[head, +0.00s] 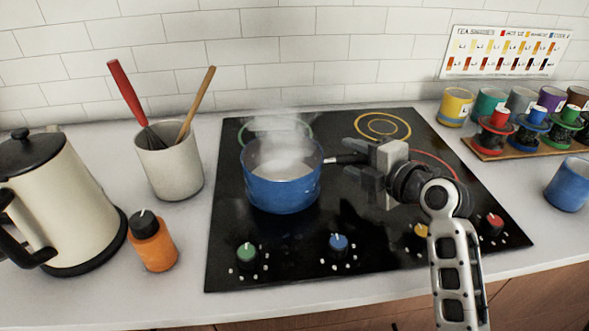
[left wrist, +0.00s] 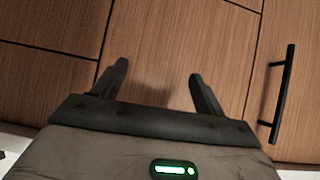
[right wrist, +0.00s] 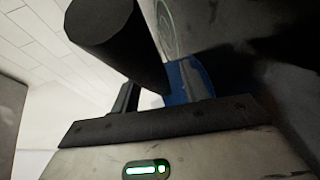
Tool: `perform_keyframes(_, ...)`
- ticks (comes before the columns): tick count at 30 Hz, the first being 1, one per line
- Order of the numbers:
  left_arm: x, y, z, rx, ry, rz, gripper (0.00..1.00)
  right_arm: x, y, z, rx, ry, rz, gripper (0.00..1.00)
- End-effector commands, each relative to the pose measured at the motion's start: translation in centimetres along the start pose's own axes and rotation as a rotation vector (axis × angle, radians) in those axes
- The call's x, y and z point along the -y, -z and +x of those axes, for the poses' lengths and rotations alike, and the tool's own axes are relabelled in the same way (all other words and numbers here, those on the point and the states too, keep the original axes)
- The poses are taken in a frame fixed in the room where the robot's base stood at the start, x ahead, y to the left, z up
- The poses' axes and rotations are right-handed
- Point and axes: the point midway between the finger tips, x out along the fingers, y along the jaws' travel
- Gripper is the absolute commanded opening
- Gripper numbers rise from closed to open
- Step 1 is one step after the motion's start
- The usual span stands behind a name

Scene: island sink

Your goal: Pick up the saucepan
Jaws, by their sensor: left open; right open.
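The blue saucepan (head: 281,184) stands upright on the black stove, with steam rising from it. Its dark handle (head: 345,159) points right, toward my right gripper. My right gripper (head: 358,163) is open beside the handle, and its body hides the handle's far end. In the right wrist view the dark handle (right wrist: 112,45) looms large near the fingers, and part of the blue pan (right wrist: 178,85) shows behind. I cannot tell whether the handle is between the fingers. My left gripper (left wrist: 155,85) is open and empty, facing wooden cabinet fronts; it is outside the head view.
The stove (head: 300,265) has several coloured knobs along its front. A utensil crock (head: 170,170), an orange bottle (head: 152,245) and a cream kettle (head: 60,205) stand left. A blue cup (head: 570,185) and a wooden tray (head: 490,152) of coloured pots stand right.

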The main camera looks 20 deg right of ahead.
Motion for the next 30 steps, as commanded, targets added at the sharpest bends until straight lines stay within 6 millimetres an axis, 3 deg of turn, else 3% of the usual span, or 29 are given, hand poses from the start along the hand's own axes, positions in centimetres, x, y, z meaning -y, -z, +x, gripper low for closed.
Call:
perform_keyframes(1, 0.0, 0.0, 0.0, 0.000, 0.000, -0.002, 0.72, 0.0, 0.0, 0.0, 0.000, 0.000, 0.000, 0.42)
perform_keyframes(6, -0.1, 0.0, 0.0, 0.000, 0.000, -0.005, 0.72, 0.0, 0.0, 0.0, 0.000, 0.000, 0.000, 0.00)
perform_keyframes(20, -0.1, -0.3, -0.3, 0.008, -0.001, -0.007, 0.72, -0.5, 0.0, -0.1, 0.000, -0.007, 0.002, 0.00)
perform_keyframes(30, -0.1, 0.4, -1.0, 0.011, 0.002, -0.005, 0.72, -2.6, 0.3, -0.3, -0.008, -0.008, -0.004, 0.00)
